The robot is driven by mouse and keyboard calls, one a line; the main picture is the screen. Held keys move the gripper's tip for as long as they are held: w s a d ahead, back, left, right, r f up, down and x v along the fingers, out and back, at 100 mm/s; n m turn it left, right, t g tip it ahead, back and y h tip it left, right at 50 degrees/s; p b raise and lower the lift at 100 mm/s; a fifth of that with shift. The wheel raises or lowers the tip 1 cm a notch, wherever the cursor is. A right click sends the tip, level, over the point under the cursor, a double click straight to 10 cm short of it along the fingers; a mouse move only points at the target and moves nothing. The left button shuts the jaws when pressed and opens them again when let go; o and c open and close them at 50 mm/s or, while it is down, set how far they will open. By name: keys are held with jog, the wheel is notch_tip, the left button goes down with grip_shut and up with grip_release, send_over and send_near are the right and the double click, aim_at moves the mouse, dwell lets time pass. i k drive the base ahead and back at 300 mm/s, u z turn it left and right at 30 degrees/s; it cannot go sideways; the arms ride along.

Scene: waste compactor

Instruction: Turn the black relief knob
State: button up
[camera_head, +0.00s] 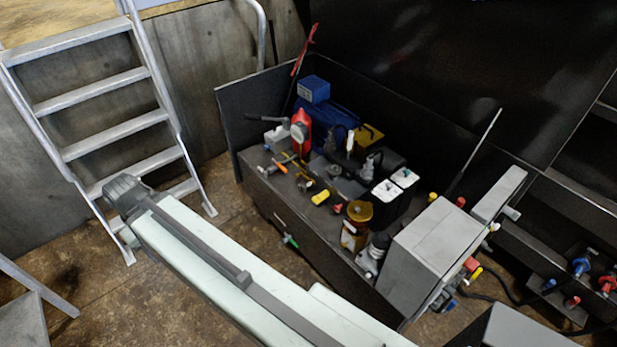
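Several dark fittings sit on the hydraulic unit, and I cannot tell for sure which is the black relief knob. One is a round black cap (380,242) on a pale fitting at the unit's near right, beside the grey box. Another is a black part (371,165) near the middle, behind the white-topped blocks. My own pale arm link crosses the lower foreground, clear of these fittings in the picture. No gripper fingers show.
The black unit housing (240,135) holds a red part (301,130), a blue motor (335,118) and an amber bowl (360,212). A grey box (430,245) stands at its right end. A metal ladder (105,105) is at left. Brown floor lies between.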

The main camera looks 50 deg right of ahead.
aim_at(302, 188)
jog(key=z, duration=1.05)
jog(key=k, duration=1.35)
jog(key=z, duration=0.4)
jog(key=i, duration=1)
